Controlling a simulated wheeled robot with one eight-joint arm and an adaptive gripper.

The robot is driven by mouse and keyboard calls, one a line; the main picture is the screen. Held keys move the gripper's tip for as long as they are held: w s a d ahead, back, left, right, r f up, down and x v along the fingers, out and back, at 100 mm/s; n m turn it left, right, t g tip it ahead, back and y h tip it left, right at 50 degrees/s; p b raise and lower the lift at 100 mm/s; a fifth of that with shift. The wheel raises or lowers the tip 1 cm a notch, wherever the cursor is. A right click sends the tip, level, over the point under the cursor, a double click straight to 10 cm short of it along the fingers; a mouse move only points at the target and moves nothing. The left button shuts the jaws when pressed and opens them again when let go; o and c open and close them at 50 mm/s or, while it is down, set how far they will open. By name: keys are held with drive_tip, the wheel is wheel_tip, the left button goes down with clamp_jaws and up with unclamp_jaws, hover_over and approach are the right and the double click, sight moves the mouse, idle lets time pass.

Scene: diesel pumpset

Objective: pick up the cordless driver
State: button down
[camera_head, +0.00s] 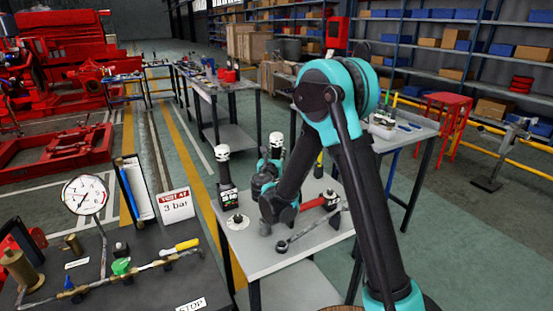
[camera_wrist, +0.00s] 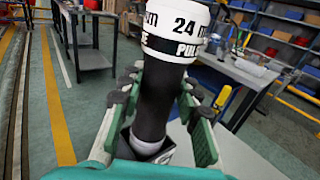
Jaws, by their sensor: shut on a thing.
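The cordless driver has a black grip, a dark foot and a white head marked "24 m". It fills the middle of the wrist view (camera_wrist: 157,95), upright between my gripper's fingers (camera_wrist: 155,105), which are shut on its grip. In the head view the white head of the held driver (camera_head: 276,139) shows just above my gripper (camera_head: 267,172); its lower part is hidden behind the gripper. I cannot tell whether its foot touches the grey table (camera_head: 255,256). A second, similar black-and-white tool (camera_head: 224,165) stands upright at the table's left edge.
A round flanged part (camera_head: 237,223), a long wrench (camera_head: 308,229) and a red-and-black tool (camera_head: 325,203) lie on the same table. A dark bench (camera_head: 150,290) with a gauge (camera_head: 86,194) and a pressure sign (camera_head: 176,204) is at the front left. Another workbench (camera_head: 228,84) stands behind.

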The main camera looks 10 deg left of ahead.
drive_tip(key=shift+r, duration=0.1)
wheel_tip(320, 180, up, 20)
idle(0.8)
drive_tip(key=c, duration=1.8)
unclamp_jaws()
clamp_jaws()
